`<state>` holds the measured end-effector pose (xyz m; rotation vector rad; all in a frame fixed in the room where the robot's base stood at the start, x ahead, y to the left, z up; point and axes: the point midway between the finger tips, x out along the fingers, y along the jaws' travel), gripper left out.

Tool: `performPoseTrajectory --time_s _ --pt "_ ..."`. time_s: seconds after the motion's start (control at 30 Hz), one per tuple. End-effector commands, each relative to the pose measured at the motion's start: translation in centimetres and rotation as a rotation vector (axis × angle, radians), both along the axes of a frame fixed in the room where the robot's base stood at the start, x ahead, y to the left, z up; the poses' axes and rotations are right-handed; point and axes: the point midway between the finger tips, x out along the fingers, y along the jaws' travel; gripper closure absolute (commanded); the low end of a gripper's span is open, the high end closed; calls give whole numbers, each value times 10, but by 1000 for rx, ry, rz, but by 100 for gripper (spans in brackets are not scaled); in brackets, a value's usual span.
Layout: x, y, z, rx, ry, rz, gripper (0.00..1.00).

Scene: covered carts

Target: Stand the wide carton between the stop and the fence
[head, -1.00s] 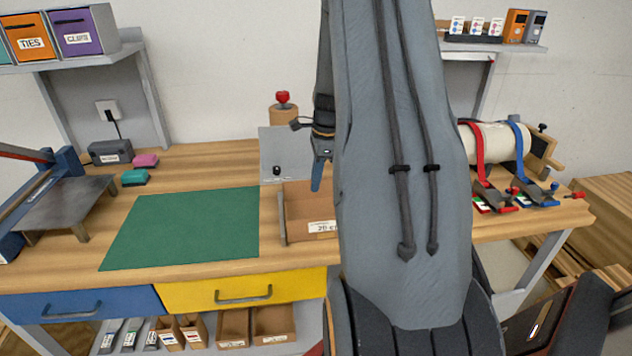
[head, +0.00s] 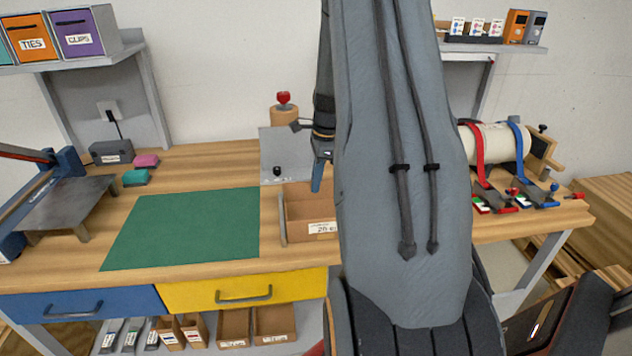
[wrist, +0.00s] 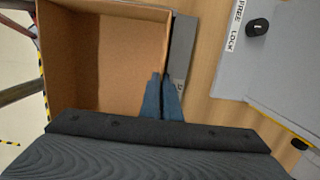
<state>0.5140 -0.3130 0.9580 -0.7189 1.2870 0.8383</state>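The wide carton (head: 306,212), an open brown box with a white label on its front, stands upright on the bench, partly hidden by my arm. It fills the upper left of the wrist view (wrist: 105,60). A thin grey upright piece (head: 282,218) stands along its left side. A grey strip (wrist: 183,50) runs beside its far wall; I cannot tell for sure which piece is stop or fence. My gripper (wrist: 162,80) has its blue fingers close together astride that wall's rim, and looks shut on it. In the head view my gripper (head: 316,188) is mostly hidden.
A green mat (head: 185,228) lies clear to the left.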

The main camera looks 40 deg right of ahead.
Motion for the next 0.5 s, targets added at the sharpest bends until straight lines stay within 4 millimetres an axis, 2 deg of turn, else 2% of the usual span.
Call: performPoseTrajectory --time_s 0.47,0.5 --pt "0 0 -7 1 1 0 100" --pt "0 0 -7 0 0 0 92"
